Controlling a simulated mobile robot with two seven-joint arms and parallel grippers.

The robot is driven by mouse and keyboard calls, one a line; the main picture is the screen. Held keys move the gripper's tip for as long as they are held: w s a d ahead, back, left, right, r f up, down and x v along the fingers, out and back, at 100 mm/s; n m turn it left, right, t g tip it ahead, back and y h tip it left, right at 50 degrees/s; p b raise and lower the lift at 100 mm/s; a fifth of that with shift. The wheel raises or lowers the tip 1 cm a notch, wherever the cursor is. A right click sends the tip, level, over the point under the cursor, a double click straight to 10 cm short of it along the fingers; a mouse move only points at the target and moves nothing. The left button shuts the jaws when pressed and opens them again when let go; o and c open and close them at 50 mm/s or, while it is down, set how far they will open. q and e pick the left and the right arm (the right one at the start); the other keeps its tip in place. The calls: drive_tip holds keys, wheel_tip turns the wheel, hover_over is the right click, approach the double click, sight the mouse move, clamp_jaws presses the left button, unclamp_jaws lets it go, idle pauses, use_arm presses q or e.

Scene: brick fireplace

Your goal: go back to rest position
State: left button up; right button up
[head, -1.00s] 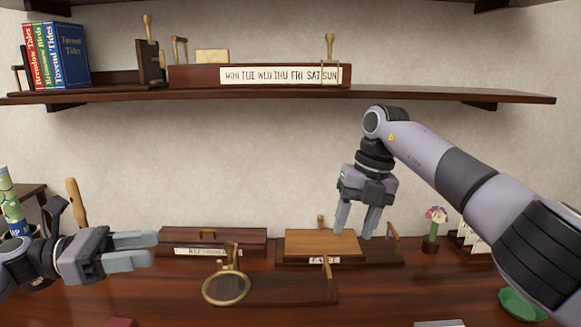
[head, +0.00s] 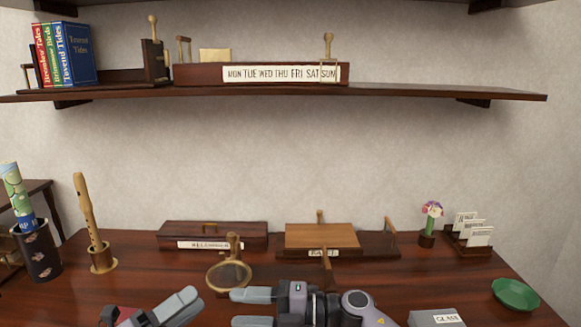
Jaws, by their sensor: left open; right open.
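My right gripper (head: 252,308) is low at the front middle of the desk, its fingers pointing left with a gap between them and nothing in it. My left gripper (head: 192,302) is low at the front left, partly cut off by the bottom edge, its fingers pointing up and right. I see nothing held in it.
The desk (head: 430,270) holds a flute on a stand (head: 86,212), a dark cup (head: 37,257), a long box (head: 213,232), a wooden-topped box (head: 322,237), a flower (head: 432,212), a card rack (head: 470,235), a green dish (head: 516,294) and a grey labelled box (head: 436,317).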

drive_tip(key=s+d+f+m+t+h, duration=0.2)
drive_tip(key=d+f+m+t+h, duration=0.25)
drive_tip(key=d+m+t, duration=0.5)
drive_tip(key=s+d+f+m+t+h, duration=0.25)
drive_tip(key=d+f+m+t, duration=0.3)
drive_tip(key=m, duration=0.65)
use_arm(q)
drive_tip(key=s+a+f+n+g+y, duration=0.1)
drive_tip(key=s+f+n+g+y, duration=0.1)
drive_tip(key=s+f+n+y, duration=0.4)
drive_tip(key=s+a+f+n+g+y, duration=0.1)
drive_tip(key=s+f+n+y, duration=0.6)
drive_tip(key=s+f+n, duration=0.8)
wheel_tip(320, 180, down, 4)
drive_tip(key=n, duration=0.8)
drive_tip(key=shift+s+g+y, duration=0.2)
drive_tip(key=shift+g+y, duration=0.1)
drive_tip(key=shift+g, duration=0.1)
use_arm(e)
drive_tip(key=s+d+f+m+g+h, duration=0.3)
drive_tip(key=s+d+f+m+h, duration=0.1)
drive_tip(key=s+d+f, duration=0.2)
drive_tip(key=s+d+f+m+g+h, duration=0.2)
drive_tip(key=s+d+f+m+h, duration=0.2)
drive_tip(key=s+d+f, duration=0.3)
drive_tip(key=s+f+m, duration=0.1)
drive_tip(key=s, duration=0.3)
drive_tip(key=shift+s+g+h, duration=0.3)
drive_tip(key=shift+g, duration=0.1)
